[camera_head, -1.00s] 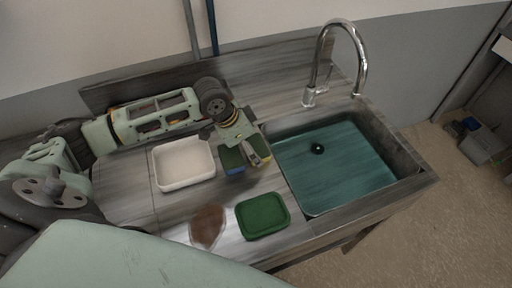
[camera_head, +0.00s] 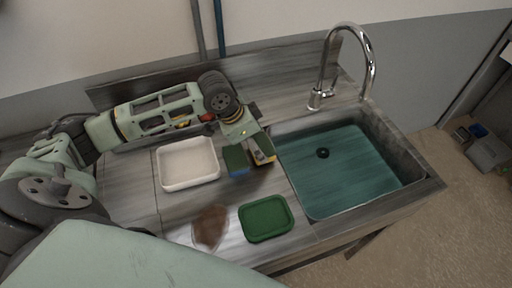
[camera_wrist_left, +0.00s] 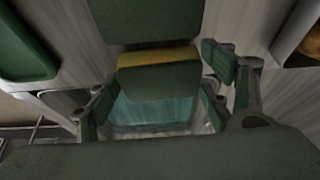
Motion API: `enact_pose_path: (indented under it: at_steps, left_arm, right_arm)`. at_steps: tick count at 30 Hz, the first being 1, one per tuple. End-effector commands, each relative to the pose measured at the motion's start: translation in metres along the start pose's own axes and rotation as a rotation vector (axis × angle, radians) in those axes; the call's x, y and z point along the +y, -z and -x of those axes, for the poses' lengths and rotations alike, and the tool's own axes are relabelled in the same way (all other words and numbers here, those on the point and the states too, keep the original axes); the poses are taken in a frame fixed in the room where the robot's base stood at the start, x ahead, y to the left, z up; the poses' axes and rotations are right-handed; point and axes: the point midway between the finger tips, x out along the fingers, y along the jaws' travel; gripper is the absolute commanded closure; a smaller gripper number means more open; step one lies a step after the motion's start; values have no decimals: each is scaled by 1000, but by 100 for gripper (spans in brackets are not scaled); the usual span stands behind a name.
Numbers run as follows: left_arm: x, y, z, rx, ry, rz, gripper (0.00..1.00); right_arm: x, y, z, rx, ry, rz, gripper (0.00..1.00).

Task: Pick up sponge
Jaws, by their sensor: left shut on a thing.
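My left gripper (camera_head: 260,151) is at the sponges on the counter, left of the sink. It is shut on a sponge with a yellow layer and a dark green face (camera_head: 266,159), which sits between the fingers in the left wrist view (camera_wrist_left: 158,76). A second sponge, green on top with a blue side (camera_head: 237,160), is close beside it to the left. It seems to be the green block at the top of the wrist view (camera_wrist_left: 145,20). Whether the held sponge is off the counter I cannot tell. My right gripper is not in view.
A white tray (camera_head: 187,183) stands to the left of the sponges. A green tray (camera_head: 266,238) and a brown patch or thing (camera_head: 210,227) are at the front. The sink basin (camera_head: 345,170) and tall faucet (camera_head: 369,62) are at the right.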

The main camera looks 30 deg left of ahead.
Motion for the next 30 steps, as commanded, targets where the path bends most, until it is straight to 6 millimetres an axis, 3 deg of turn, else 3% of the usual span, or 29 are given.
enact_pose_path:
  at_steps: [4,12,18,30]
  left_arm:
    - [-1,11,23,6,4,-4,36]
    - [59,48,46,8,-1,-8,36]
    - [91,67,60,6,-1,-6,36]
    - [108,77,69,1,0,-1,36]
  right_arm:
    - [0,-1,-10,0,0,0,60]
    - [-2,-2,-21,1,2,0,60]
    - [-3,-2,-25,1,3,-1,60]
    - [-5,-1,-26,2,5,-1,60]
